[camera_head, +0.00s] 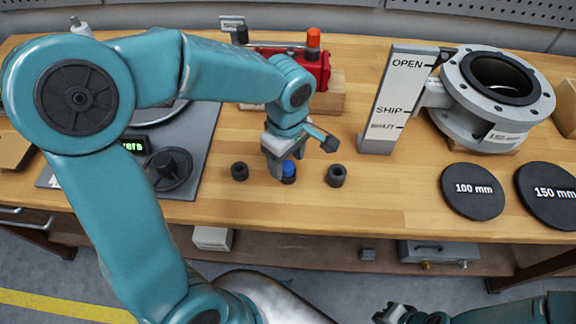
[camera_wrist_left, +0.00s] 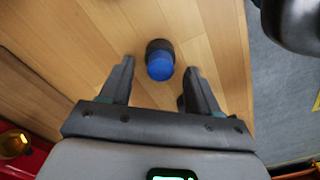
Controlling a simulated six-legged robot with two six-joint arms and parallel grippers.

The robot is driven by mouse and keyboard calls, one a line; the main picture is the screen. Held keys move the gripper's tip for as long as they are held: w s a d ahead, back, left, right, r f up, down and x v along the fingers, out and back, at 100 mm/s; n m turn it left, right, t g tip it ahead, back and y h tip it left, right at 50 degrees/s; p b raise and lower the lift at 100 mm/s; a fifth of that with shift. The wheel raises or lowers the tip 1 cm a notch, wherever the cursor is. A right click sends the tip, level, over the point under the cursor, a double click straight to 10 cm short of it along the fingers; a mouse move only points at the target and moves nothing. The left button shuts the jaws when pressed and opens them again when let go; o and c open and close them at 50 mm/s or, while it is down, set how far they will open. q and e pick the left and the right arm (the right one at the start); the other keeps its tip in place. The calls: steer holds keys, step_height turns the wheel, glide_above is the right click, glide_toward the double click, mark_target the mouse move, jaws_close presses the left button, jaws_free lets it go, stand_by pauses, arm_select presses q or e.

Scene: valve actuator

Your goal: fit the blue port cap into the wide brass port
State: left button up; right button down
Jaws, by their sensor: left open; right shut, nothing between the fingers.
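The blue port cap (camera_head: 289,168) sits upright on the wooden bench, between two black round pieces. In the left wrist view the blue port cap (camera_wrist_left: 160,67) has a black part behind its blue end and lies just beyond the fingertips, roughly midway. My left gripper (camera_wrist_left: 156,80) is open and empty; in the head view it (camera_head: 281,174) points down at the cap and partly hides it. A brass port (camera_wrist_left: 14,144) shows on the red body at the left wrist view's lower left; I cannot tell its width. My right gripper (camera_head: 392,313) is shut at the bottom edge.
Black round pieces stand left (camera_head: 239,171) and right (camera_head: 336,175) of the cap. The red actuator (camera_head: 312,68) is behind on a wooden block. A white sign (camera_head: 389,100), a grey valve body (camera_head: 487,95) and two black discs (camera_head: 472,190) stand right. A grey scale plate (camera_head: 200,140) lies left.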

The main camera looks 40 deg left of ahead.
arm_select(q)
steer(key=shift+f, duration=0.7)
steer(key=c, duration=1.1)
